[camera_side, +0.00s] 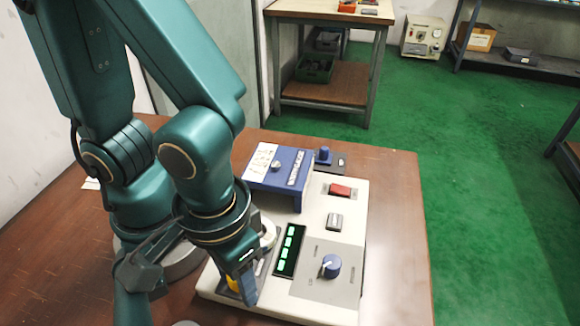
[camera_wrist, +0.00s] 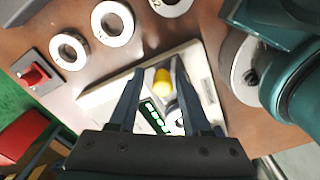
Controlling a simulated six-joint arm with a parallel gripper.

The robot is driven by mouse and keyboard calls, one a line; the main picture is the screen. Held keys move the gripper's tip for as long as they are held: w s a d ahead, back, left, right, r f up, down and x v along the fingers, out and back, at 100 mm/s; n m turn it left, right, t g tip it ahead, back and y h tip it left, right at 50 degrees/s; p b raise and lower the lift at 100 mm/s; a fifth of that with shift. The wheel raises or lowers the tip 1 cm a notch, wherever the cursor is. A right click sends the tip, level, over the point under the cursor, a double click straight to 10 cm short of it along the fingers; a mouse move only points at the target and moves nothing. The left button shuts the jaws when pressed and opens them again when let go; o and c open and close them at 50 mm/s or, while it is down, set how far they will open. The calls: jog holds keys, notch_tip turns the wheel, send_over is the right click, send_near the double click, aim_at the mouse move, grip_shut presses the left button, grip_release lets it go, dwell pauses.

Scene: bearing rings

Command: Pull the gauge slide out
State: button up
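My gripper (camera_wrist: 158,70) points down at the cream panel (camera_side: 350,215). Its two dark fingers are apart, with a yellow knob (camera_wrist: 162,84) showing between them. A bit of the yellow knob (camera_side: 233,284) also shows in the side view, mostly hidden by my gripper (camera_side: 247,292). I cannot tell whether the fingers touch it. A blue housing (camera_side: 297,185) with a white label stands at the panel's back left. A grey plate with a blue knob (camera_side: 323,156) lies beside it. I cannot tell for certain which part is the gauge slide.
In the wrist view, pale rings (camera_wrist: 70,50) and a red-knobbed block (camera_wrist: 34,76) lie on the brown table. The table's right side is clear.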

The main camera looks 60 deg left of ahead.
jog(key=shift+s+d, duration=0.15)
jog(key=shift+r, duration=3.5)
jog(key=shift+w+a+n, duration=0.25)
jog(key=shift+n, duration=0.05)
jog(key=w+a+r+m+t, duration=0.3)
jog(key=w+a, duration=0.5)
jog(key=a, duration=0.3)
jog(key=shift+w+r+t, duration=0.3)
jog(key=shift+r+t, duration=0.45)
jog(key=shift+t, duration=0.45)
